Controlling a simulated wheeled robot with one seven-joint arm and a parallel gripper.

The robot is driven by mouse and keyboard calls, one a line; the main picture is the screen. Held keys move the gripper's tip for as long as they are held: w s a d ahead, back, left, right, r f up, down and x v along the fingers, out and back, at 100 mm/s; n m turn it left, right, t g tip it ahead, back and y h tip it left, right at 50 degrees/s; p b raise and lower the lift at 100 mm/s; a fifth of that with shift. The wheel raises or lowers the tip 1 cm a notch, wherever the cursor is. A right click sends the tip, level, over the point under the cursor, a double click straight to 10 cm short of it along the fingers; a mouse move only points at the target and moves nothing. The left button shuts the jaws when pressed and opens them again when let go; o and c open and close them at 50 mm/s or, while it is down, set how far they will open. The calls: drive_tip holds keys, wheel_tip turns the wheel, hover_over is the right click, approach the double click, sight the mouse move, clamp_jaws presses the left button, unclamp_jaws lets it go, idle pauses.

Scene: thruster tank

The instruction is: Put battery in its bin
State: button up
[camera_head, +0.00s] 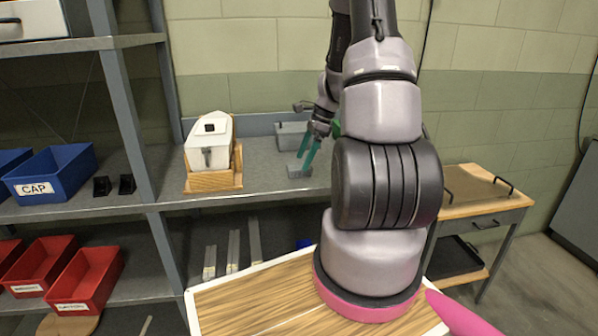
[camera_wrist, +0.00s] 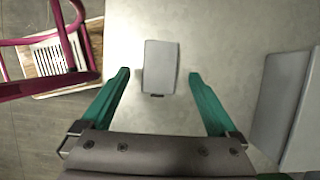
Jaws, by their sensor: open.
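A small grey block (camera_head: 297,171), which looks like the battery, lies on the grey shelf. It also shows in the wrist view (camera_wrist: 160,68), upright in the picture between my fingers. My gripper (camera_head: 305,163) has green fingers, points down and is open just above the block. In the wrist view my gripper (camera_wrist: 159,76) has one finger on each side of the block, with a gap on both sides. Red bins (camera_head: 85,280) (camera_head: 38,265) stand on the lower shelf at left; their labels are too small to read. A blue bin (camera_head: 60,170) reads CAP.
A larger grey box (camera_head: 292,136) stands behind the block, and shows at right in the wrist view (camera_wrist: 280,105). A white unit on a wooden stand (camera_head: 212,183) is left of the block. A shelf post (camera_head: 128,125) stands between it and the bins. A wooden cart (camera_head: 480,190) is at right.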

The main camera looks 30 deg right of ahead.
sight(293, 171)
drive_tip(key=shift+x, duration=1.5)
clamp_jaws()
drive_tip(key=shift+r, duration=0.15)
